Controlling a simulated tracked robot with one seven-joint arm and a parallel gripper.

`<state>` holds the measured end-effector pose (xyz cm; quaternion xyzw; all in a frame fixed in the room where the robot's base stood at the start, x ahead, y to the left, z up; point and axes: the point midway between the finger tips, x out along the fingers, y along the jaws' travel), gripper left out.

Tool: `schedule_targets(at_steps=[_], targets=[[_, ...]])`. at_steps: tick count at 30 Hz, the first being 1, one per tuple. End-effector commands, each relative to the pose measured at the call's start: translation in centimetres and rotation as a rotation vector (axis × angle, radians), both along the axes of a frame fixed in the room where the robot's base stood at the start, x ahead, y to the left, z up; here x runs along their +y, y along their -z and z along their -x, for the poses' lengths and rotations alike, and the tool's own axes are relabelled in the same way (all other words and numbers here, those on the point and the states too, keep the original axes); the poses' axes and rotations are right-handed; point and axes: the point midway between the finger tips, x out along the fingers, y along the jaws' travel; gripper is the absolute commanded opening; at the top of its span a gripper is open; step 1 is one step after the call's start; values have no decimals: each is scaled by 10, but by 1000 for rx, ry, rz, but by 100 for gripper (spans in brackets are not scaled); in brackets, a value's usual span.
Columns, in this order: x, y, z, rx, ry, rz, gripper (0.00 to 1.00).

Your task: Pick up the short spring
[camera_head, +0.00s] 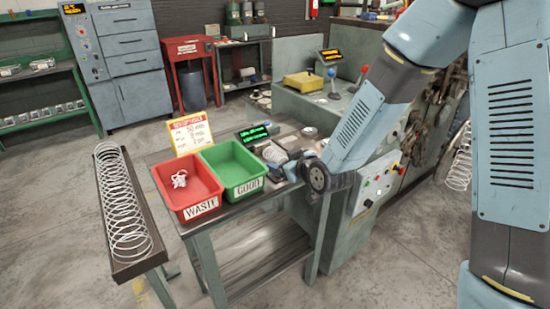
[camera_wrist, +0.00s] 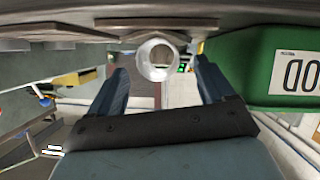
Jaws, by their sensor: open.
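A short pale coil (camera_head: 272,154), which looks like the short spring, lies on the bench just right of the green bin. In the wrist view a whitish ring-shaped thing (camera_wrist: 157,45), likely the same spring seen end-on, shows between my fingers. My gripper (camera_head: 287,167) is low over the bench beside the coil, partly hidden by my wrist. In the wrist view my gripper (camera_wrist: 158,76) is open, with a finger on each side of the ring and gaps visible. I cannot tell how far the ring is beyond the fingertips.
A red WASTE bin (camera_head: 160,180) holds a small white tangled piece. The green GOOD bin (camera_head: 212,151) looks empty and stands close to my gripper; it also shows in the wrist view (camera_wrist: 262,50). A long spring (camera_head: 122,205) lies in a tray at left. A control panel (camera_head: 372,190) stands at right.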

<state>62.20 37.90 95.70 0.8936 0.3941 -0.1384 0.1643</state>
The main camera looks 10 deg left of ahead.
Motion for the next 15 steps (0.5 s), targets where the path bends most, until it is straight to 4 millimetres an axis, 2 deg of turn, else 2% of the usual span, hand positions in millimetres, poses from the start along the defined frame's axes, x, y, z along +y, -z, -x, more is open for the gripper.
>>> schedule_targets(at_steps=[4, 12, 15], targets=[[8, 7, -8, 1, 8, 0, 82], [10, 9, -12, -1, 14, 0, 82], [10, 9, -12, -1, 14, 0, 73]])
